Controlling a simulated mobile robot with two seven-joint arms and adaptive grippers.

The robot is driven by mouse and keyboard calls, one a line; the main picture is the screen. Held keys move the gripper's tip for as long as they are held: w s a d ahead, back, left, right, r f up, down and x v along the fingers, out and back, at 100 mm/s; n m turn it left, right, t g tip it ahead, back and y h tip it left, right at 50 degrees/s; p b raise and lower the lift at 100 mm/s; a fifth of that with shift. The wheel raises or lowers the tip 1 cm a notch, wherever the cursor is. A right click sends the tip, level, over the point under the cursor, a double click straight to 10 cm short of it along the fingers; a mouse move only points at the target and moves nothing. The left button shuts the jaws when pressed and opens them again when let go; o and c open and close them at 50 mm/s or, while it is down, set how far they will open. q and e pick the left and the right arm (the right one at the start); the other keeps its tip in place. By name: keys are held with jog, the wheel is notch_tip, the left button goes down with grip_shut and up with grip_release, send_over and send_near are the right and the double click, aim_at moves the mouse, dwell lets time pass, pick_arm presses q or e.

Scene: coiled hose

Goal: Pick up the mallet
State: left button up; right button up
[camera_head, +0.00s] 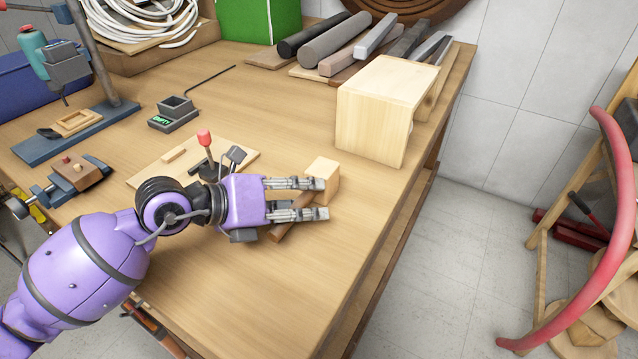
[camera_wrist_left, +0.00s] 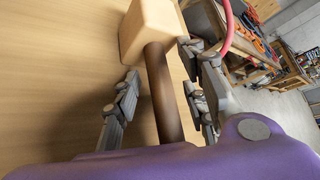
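The mallet lies on the workbench (camera_head: 245,275). Its pale wooden head (camera_head: 322,178) and brown handle (camera_head: 287,229) show in the head view, partly covered by my left gripper. My left gripper (camera_head: 322,199) is open above the mallet, with one finger on each side of it. In the left wrist view the dark brown handle (camera_wrist_left: 162,95) runs between the two open fingers (camera_wrist_left: 162,100), and the mallet head (camera_wrist_left: 150,28) is just beyond the fingertips. I see a gap between the left finger and the handle. My right gripper is not in view.
A large pale wooden block (camera_head: 372,125) stands behind the mallet near the bench's right edge. A board with a red-knobbed lever (camera_head: 205,140) is just behind my left wrist. A small grey box (camera_head: 174,112) and a blue-based stand (camera_head: 75,135) are farther left. The front bench top is clear.

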aim_at(302, 197)
pick_arm(q)
jog(key=shift+c, duration=0.3)
grip_shut()
jog(key=shift+r, duration=0.7)
notch_tip(302, 197, up, 2)
jog(key=shift+r, duration=0.1)
jog(key=s+a+r, duration=0.1)
jog(key=r, duration=0.1)
jog(key=s+a+r, duration=0.1)
jog(key=s+r, duration=0.1)
jog(key=s+a+r, duration=0.1)
jog(key=r, duration=0.1)
jog(key=shift+s+a, duration=0.15)
jog(key=shift+s, duration=0.15)
jog(key=s+a+r, duration=0.3)
jog(key=s+a, duration=0.1)
jog(key=s, duration=0.2)
jog(key=shift+s+a+r, duration=0.3)
jog(key=shift+s+a, duration=0.1)
